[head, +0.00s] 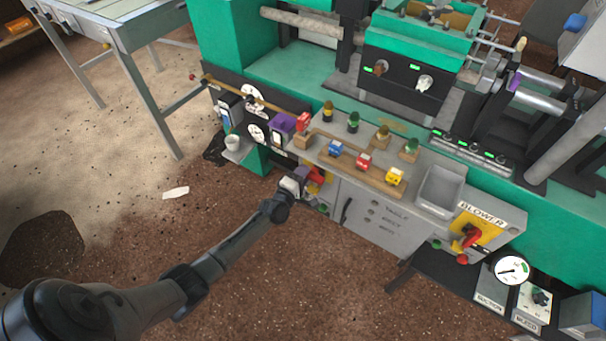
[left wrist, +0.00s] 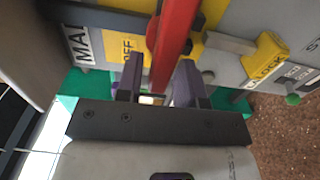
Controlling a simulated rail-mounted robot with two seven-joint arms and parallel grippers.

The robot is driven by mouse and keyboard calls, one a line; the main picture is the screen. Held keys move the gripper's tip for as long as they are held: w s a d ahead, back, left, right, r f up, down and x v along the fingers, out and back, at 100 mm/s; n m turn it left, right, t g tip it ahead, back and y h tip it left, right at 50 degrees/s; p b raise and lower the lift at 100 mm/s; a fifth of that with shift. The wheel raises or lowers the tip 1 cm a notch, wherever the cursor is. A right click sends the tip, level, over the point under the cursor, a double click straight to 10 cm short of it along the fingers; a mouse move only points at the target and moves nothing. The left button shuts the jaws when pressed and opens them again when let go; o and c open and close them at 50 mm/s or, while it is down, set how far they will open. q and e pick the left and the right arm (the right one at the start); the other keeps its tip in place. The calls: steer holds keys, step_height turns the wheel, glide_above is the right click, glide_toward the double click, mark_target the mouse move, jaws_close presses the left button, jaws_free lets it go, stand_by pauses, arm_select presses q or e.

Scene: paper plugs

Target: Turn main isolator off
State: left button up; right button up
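The main isolator is a yellow plate (left wrist: 215,15) with a long red handle (left wrist: 174,40); letters "MAI" and "OFF" show beside it in the left wrist view. In the head view the red handle (head: 317,175) sits at the panel's left end, partly hidden by my gripper. My left gripper (head: 300,181) is right at it. In the left wrist view my left gripper (left wrist: 160,72) has its two fingers apart, with the red handle between or just in front of them. I cannot tell whether they touch it. My right gripper is not in view.
A yellow lock block (left wrist: 267,55) and a green button (left wrist: 292,99) are right of the handle in the wrist view. A similar blower switch (head: 470,238) is at the panel's right end.

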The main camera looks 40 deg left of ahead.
arm_select(q)
steer(key=shift+o, duration=0.7)
steer(key=s+d+p, duration=0.2)
steer(key=s+p, duration=0.2)
steer(key=s, duration=0.9)
steer(key=shift+s+d, duration=0.15)
steer(key=shift+s, duration=0.2)
